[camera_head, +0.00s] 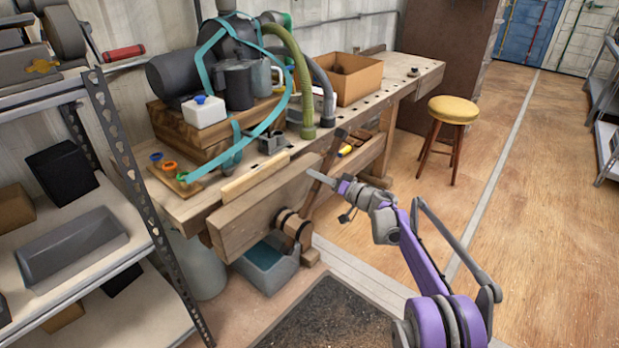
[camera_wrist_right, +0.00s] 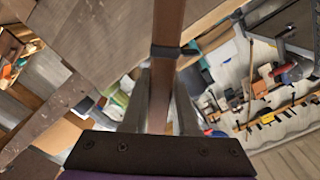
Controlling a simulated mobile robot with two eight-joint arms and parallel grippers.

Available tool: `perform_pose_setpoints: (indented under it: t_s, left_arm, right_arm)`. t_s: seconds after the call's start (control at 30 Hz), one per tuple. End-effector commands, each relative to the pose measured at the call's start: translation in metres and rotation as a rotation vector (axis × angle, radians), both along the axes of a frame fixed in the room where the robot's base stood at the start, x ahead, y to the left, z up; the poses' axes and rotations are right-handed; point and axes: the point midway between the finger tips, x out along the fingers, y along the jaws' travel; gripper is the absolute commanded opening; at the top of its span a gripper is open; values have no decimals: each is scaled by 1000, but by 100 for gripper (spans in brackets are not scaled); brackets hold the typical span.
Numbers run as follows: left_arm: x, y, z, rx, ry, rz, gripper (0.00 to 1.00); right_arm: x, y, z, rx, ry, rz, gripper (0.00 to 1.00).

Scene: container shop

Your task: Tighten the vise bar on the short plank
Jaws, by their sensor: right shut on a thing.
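The vise bar (camera_head: 329,158) is a wooden handle that slants up to the right from the round wooden vise screw (camera_head: 292,228). My right gripper (camera_head: 320,178) is shut on the bar between its upper end and the screw. In the right wrist view, the bar (camera_wrist_right: 168,28) runs down between the two fingers of the gripper (camera_wrist_right: 161,105). The short plank (camera_head: 256,177) is pale and stands on edge at the bench's front, behind the thick wooden vise jaw (camera_head: 262,209). I cannot tell whether any gap remains at the plank. My left gripper is out of view.
The workbench (camera_head: 405,88) carries a machine with hoses (camera_head: 229,80), a white bottle (camera_head: 204,111) and a cardboard box (camera_head: 358,80). A blue bin (camera_head: 266,267) sits below the vise. Metal shelving (camera_head: 140,180) stands at left, a yellow stool (camera_head: 453,111) at right. Floor is open right.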

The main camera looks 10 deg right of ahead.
Motion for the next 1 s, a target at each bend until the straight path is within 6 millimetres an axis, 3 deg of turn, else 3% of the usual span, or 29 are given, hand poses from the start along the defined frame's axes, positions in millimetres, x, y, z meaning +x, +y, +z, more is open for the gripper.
perform_pose_setpoints:
  t_s: [0.03, 0.3, 0.9, 0.93, 1.0]
  left_arm:
    - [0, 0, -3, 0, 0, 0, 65]
    - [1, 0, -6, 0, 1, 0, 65]
    - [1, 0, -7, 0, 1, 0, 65]
    - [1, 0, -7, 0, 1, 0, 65]
    - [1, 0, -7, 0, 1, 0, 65]
  right_arm:
    - [1, -8, -8, 13, 18, -3, 0]
    - [8, -18, -21, 99, 85, -1, 0]
    - [10, -20, -24, 126, 105, 1, 0]
    - [10, -20, -24, 126, 105, 1, 33]
    - [10, -20, -24, 126, 105, 0, 45]
